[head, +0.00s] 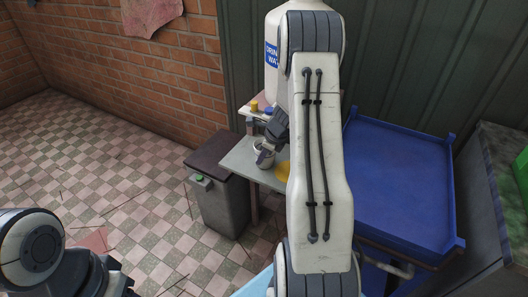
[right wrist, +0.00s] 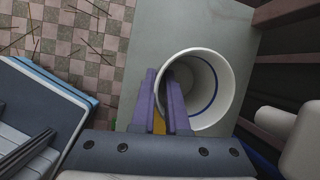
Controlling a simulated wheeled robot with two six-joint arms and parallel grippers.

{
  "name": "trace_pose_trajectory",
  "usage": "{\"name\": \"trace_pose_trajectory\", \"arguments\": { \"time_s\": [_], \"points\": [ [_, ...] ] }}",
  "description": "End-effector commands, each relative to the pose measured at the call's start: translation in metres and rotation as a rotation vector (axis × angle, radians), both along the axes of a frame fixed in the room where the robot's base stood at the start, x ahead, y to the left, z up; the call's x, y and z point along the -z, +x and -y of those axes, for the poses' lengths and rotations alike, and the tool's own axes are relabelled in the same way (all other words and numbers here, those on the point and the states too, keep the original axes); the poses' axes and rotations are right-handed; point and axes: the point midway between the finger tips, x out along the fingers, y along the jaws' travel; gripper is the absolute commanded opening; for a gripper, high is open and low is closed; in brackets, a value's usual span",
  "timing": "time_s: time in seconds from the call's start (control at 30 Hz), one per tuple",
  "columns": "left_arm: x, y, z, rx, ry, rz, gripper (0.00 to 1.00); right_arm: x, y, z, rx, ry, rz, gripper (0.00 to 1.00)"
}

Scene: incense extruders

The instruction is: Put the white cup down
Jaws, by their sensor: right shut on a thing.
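The white cup (head: 264,154) is at the small grey table (head: 238,160) in the head view. In the right wrist view the cup (right wrist: 226,78) shows its open mouth, with a blue line inside. My right gripper (head: 271,136) is shut on the cup's wall. In the right wrist view its purple fingers (right wrist: 164,88) straddle the near rim, one inside the cup and one outside. The grey tabletop (right wrist: 150,40) lies behind the cup; whether the cup touches it, I cannot tell. My left arm shows at the lower left of the head view, but its fingers do not show.
A yellow item (head: 283,170) lies on the table, partly hidden by my arm. A dark bin (head: 225,205) stands left of the table. A large blue tray (head: 400,185) is at the right. A white water container (head: 271,55) stands behind. The tabletop's left part is bare.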

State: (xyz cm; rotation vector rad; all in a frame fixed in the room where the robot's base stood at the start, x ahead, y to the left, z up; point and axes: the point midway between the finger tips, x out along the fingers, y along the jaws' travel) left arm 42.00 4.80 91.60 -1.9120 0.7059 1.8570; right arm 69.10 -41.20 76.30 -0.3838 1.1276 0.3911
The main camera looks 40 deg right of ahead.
Motion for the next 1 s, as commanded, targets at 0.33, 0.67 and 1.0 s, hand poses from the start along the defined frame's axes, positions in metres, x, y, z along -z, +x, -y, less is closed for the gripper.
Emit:
{"name": "trace_pose_trajectory", "arguments": {
  "time_s": [0.33, 0.67, 1.0],
  "points": [
    [-0.005, 0.000, 0.000, 0.000, 0.000, 0.000, 0.50, 0.001, 0.008, 0.019, 0.000, -0.001, 0.000, 0.00],
    [-0.004, 0.000, 0.000, 0.000, 0.000, 0.000, 0.50, 0.004, 0.007, 0.018, 0.000, 0.000, 0.000, 0.43],
    [-0.007, 0.000, 0.000, 0.000, 0.000, 0.000, 0.50, -0.002, 0.007, 0.018, 0.000, -0.001, 0.000, 0.43]
  ]
}}
